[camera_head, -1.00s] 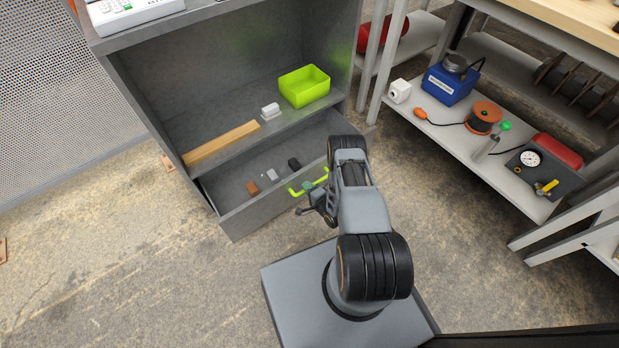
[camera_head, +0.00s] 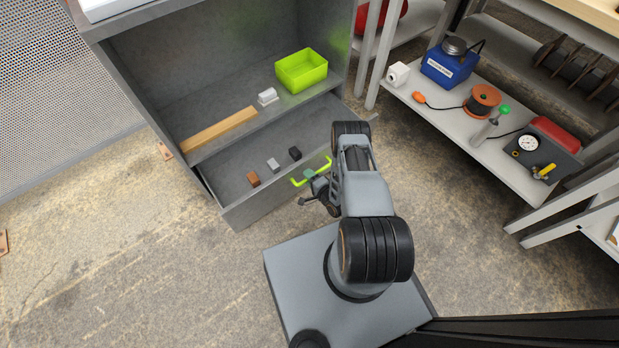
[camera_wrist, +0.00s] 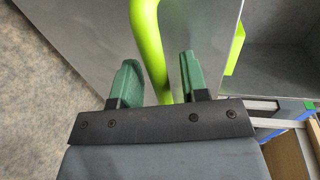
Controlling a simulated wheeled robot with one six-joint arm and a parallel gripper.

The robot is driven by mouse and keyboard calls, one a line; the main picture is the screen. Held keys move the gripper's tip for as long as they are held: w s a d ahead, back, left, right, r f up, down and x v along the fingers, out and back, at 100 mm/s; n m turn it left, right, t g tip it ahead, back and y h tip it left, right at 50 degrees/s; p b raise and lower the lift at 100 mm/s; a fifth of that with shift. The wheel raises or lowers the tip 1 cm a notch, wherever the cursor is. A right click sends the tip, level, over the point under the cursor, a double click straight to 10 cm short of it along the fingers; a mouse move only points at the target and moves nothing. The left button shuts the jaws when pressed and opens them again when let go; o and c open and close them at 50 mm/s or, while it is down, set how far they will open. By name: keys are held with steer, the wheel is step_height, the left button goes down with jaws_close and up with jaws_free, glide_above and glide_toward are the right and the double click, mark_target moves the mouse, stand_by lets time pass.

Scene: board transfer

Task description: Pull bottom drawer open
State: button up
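The bottom drawer (camera_head: 262,207) of the grey cabinet is partly pulled out in the head view, and its inside is visible. Its lime-green handle (camera_head: 313,174) is on the drawer front. My gripper (camera_head: 318,186) is at this handle, partly hidden by my arm. In the wrist view, the two dark green fingers of my gripper (camera_wrist: 157,82) stand on either side of the handle (camera_wrist: 149,45). Narrow gaps show between the handle and both fingers, so my gripper looks open around it.
The drawer holds a brown block (camera_head: 253,178), a grey block (camera_head: 273,165) and a black block (camera_head: 295,153). A wooden bar (camera_head: 218,130) and a green bin (camera_head: 302,72) are on the shelf above. A white rack (camera_head: 449,139) stands at right.

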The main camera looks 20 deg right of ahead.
steer(key=shift+o, duration=1.2)
steer(key=r, duration=0.1)
steer(key=r+p, duration=0.1)
steer(key=r, duration=0.1)
steer(key=r+p, duration=0.1)
steer(key=shift+s+r, duration=0.15)
steer(key=shift+s, duration=0.15)
steer(key=o, duration=0.5)
steer(key=s+r+p, duration=0.3)
steer(key=r, duration=0.2)
steer(key=shift+s+a, duration=0.25)
steer(key=shift+s, duration=0.1)
steer(key=shift+s+a+r+p, duration=0.1)
steer(key=shift+s+r+p, duration=0.1)
steer(key=shift+s+r, duration=0.25)
steer(key=shift+s+r+p, duration=0.2)
steer(key=shift+s+r, duration=0.05)
steer(key=shift+s, duration=0.35)
steer(key=c, duration=0.7)
steer(key=s, duration=0.2)
steer(key=s+r+p, duration=0.1)
steer(key=s, duration=0.2)
steer(key=s+r, duration=0.1)
steer(key=s, duration=0.1)
steer(key=shift+s+a+r+p, duration=0.15)
steer(key=shift+s+a+p, duration=0.15)
steer(key=shift+c, duration=0.2)
